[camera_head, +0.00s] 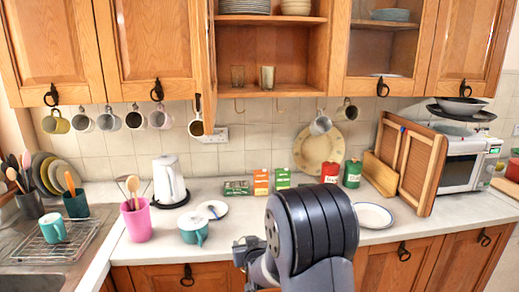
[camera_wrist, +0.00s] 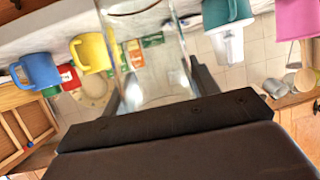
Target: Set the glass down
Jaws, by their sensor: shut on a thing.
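In the wrist view, my gripper (camera_wrist: 165,90) is shut on a clear drinking glass (camera_wrist: 155,55), with one dark finger on each side. The glass looks empty, and things behind show through it. The wrist view is upside down, with the pale countertop (camera_wrist: 45,30) along its top. I cannot tell the gap between the glass and the counter. In the head view, my arm covers the front middle of the counter (camera_head: 250,215), and the held glass cannot be made out. Two other glasses (camera_head: 237,75) (camera_head: 267,77) stand in the open cupboard.
The wrist view shows a blue mug (camera_wrist: 38,70) and yellow mug (camera_wrist: 91,52), hidden in the head view. Several mugs hang below the cupboards.

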